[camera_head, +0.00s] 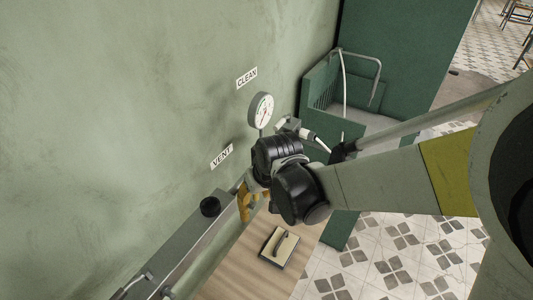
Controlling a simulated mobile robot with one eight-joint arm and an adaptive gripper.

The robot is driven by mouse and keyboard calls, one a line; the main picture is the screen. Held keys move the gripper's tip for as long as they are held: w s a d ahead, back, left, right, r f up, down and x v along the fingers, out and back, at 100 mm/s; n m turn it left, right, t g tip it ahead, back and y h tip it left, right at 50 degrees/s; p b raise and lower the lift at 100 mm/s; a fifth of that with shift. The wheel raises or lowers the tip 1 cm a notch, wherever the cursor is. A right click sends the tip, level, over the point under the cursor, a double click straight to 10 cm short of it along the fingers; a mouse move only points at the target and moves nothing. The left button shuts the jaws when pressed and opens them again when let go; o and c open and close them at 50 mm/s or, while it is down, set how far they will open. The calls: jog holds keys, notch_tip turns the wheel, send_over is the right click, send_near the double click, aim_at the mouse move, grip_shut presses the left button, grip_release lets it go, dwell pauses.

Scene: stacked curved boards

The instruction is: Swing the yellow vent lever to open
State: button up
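The yellow vent lever (243,202) shows below the VENT label (221,156), beside the wall rail. Only a small part of it shows, and my wrist covers the rest. My arm reaches in from the right, and its black wrist joints hang over the lever. My gripper (257,184) is at the wrist's left end, right by the lever. Its fingers are mostly hidden, so I cannot tell whether they touch the lever or are open.
A pressure gauge (261,109) stands by the wall under the CLEAN label (247,77). A black knob (210,206) sits on the grey rail (183,244). A green cabinet (405,55) stands behind.

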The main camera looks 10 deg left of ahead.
grip_shut()
jog(key=shift+s+a+f+t+b, duration=0.1)
jog(key=shift+s+a+t+b, duration=0.05)
jog(key=shift+t+b, duration=0.2)
jog(key=shift+s, duration=0.1)
grip_release()
